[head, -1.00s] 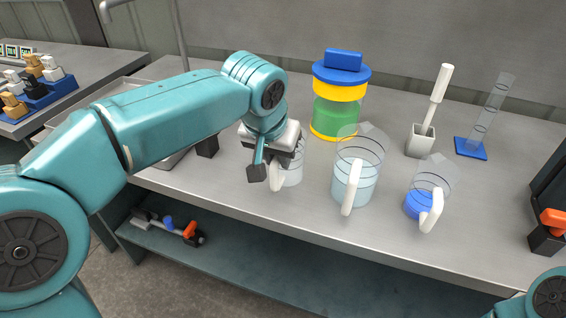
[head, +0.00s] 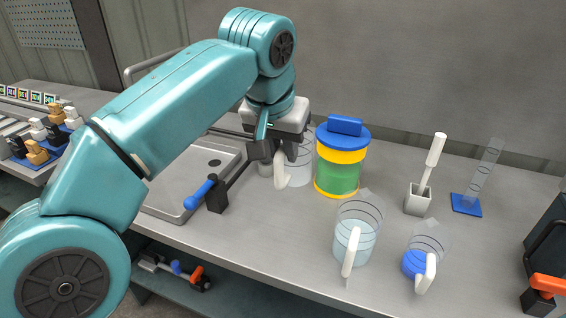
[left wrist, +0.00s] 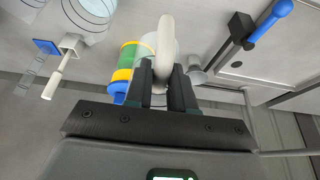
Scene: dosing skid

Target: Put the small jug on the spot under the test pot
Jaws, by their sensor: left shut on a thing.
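My left gripper (head: 277,150) is shut on the upright white handle of a clear jug (head: 299,170). In the left wrist view the handle (left wrist: 165,42) stands between the fingers (left wrist: 163,75). The jug is left of a green and yellow pot with a blue lid (head: 342,160); it seems upright, but I cannot tell if its base touches the bench. A small grey cup-like thing (left wrist: 197,75) is close beside the jug. I cannot tell for sure which thing is the test pot, and no marked spot shows. My right gripper is out of view.
A blue-handled valve (head: 201,193) on a black block stands left of the jug, by a steel sink tray (head: 172,208). Two clear jugs with white handles, one with pale liquid (head: 352,243) and one with blue (head: 416,264), stand front right. The bench between them and the valve is clear.

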